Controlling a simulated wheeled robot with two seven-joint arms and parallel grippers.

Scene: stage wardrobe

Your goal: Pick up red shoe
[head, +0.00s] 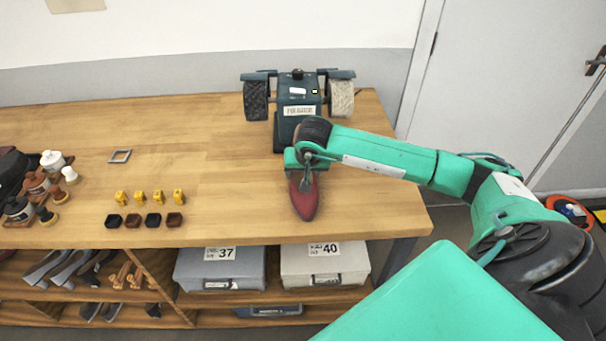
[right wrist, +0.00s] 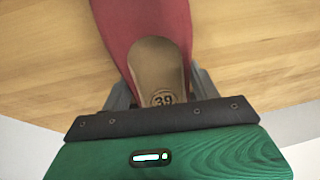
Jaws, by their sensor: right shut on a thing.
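The red shoe (head: 304,202) is on the wooden table near its front right part, its pointed toe toward the front edge. My right gripper (head: 306,180) is directly above its back part and hides the heel. In the right wrist view the red shoe (right wrist: 112,35) shows a tan insole marked 39. The fingers of my right gripper (right wrist: 158,88) sit on both sides of the shoe's back part and are shut on it. Whether the shoe is clear of the tabletop is hard to tell. My left gripper is not in view.
A dark machine (head: 297,105) with two side wheels stands behind my right gripper. Bottles and brushes (head: 45,185) stand at the far left. Boxes (head: 325,263) are on the shelf below.

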